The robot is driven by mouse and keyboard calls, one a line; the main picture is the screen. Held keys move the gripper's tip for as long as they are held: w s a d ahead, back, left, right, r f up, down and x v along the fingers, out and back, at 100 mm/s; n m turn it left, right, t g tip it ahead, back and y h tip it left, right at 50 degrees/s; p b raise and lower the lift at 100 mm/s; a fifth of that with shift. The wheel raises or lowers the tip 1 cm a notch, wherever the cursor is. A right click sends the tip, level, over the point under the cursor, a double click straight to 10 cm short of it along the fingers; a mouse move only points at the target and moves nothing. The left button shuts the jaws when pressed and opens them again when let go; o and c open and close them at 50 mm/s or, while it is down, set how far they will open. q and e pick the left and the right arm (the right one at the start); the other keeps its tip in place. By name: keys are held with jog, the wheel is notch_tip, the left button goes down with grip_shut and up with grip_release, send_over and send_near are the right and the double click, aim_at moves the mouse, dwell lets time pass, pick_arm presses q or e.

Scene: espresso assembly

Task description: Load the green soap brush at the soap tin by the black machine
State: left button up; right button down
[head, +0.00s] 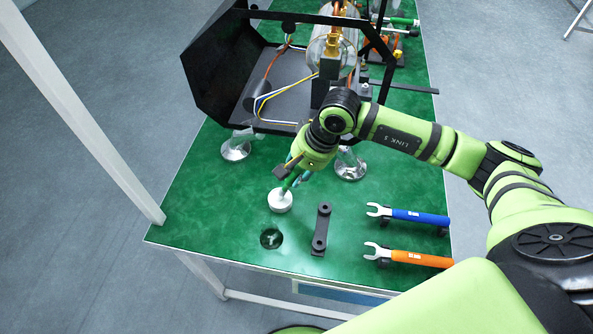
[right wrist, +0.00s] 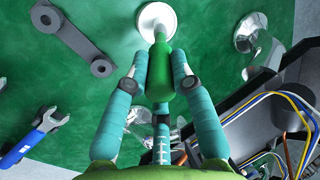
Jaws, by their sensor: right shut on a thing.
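My right gripper (head: 291,175) is shut on the green soap brush (head: 288,186), its teal fingers on both sides of the green handle. The brush slants down to the round white soap tin (head: 280,203) on the green table. In the right wrist view the brush (right wrist: 160,75) is between the fingertips, and its pale lower end overlaps the soap tin (right wrist: 148,14). I cannot tell how deep the end sits in the tin. The black machine (head: 212,62) stands behind, on metal feet. My left gripper is not in view.
A dark link bar (head: 322,228) lies right of the tin, with a round dark hole or disc (head: 271,238) in front. A blue wrench (head: 420,217) and an orange wrench (head: 420,258) lie farther right. The machine's metal foot (head: 236,150) is close behind left. The table's left front is clear.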

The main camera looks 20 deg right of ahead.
jog(key=shift+r+p, duration=0.4)
jog(key=shift+r, duration=0.35)
jog(key=shift+r+p, duration=0.9)
jog(key=shift+r, duration=1.8)
